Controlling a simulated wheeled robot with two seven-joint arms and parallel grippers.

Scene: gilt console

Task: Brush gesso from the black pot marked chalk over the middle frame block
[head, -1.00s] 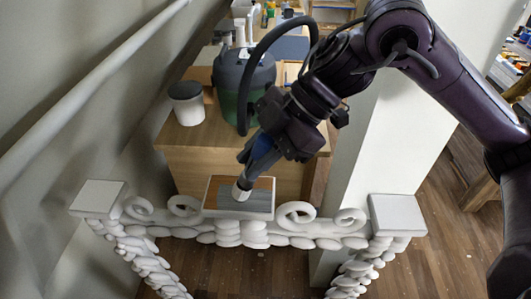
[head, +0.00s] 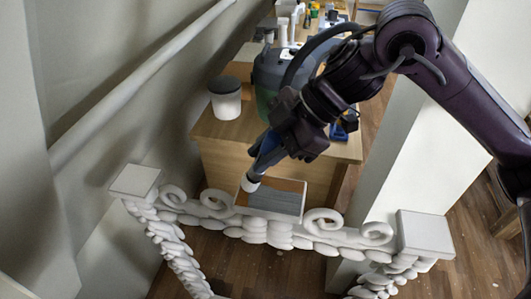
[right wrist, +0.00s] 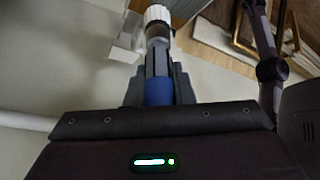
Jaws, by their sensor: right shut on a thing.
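My right gripper (head: 268,152) is shut on a brush, which points down and to the left. Its white tip (head: 250,184) is at the left end of the middle frame block (head: 290,186); I cannot tell whether it touches. The block's top is part brown and part grey, with a pale rim. In the right wrist view the brush (right wrist: 158,40) sticks out from the jaws, white end away from me. I cannot make out a black pot marked chalk. My left gripper is not in view.
White scrolls and corner blocks (head: 425,233) flank the middle block. Behind stands a wooden bench (head: 225,135) with a white jar with a dark lid (head: 225,100) and a large dark canister (head: 268,75). A pale wall and rail (head: 140,80) lie left.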

